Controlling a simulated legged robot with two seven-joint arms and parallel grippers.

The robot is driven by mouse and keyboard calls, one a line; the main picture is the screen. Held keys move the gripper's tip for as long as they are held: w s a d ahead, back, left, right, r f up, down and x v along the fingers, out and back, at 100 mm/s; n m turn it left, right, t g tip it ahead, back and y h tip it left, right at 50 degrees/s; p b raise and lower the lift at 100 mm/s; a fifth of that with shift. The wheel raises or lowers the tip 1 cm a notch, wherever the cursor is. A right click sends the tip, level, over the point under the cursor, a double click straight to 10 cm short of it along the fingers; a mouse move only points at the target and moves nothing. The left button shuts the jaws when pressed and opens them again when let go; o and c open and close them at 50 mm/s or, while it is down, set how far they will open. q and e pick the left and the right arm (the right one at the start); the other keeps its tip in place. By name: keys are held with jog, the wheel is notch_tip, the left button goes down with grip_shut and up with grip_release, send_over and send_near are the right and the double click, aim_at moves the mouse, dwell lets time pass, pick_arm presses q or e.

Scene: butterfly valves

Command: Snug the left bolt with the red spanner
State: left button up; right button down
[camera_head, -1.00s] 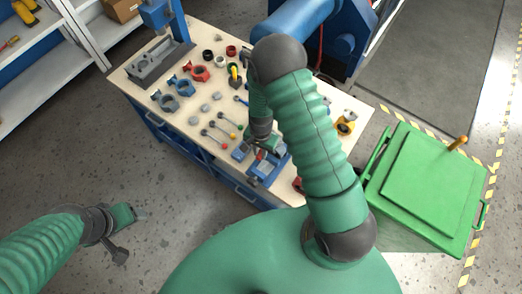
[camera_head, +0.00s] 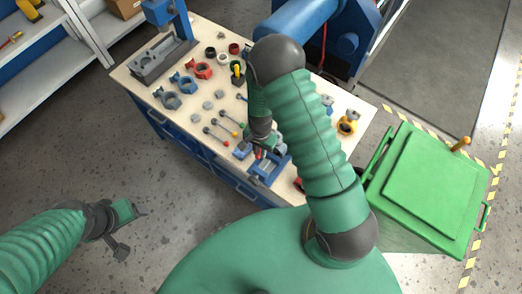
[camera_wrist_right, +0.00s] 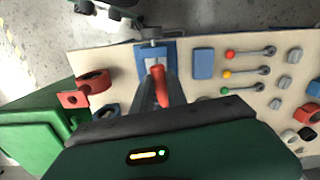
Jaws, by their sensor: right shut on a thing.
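The red spanner (camera_wrist_right: 159,84) is in my right gripper (camera_wrist_right: 156,95), with its red handle showing between the two fingers in the right wrist view. In the head view my right gripper (camera_head: 260,150) is low over the front edge of the workbench. It is at a blue fixture (camera_head: 268,170), which also shows past the fingers in the right wrist view (camera_wrist_right: 154,52). The spanner's jaw and the left bolt cannot be made out, so contact is unclear. My left gripper (camera_head: 132,228) is open and empty over the floor, left of the bench.
The bench (camera_head: 190,118) carries several loose valve parts and rods with coloured ends (camera_wrist_right: 249,53). A blue block (camera_wrist_right: 204,63) lies right of the fixture. A green lidded bin (camera_head: 428,190) stands right of the bench. The floor at left is clear.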

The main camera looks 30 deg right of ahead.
jog(key=w+d+m+b, duration=0.3)
jog(key=w+d+m, duration=0.1)
jog(key=w+m, duration=1)
jog(key=m, duration=0.4)
jog(key=shift+w+d+m, duration=0.2)
jog(key=shift+w+m, duration=0.1)
jog(key=shift+m, duration=0.1)
dwell(2.9)
jog(key=shift+s, duration=0.1)
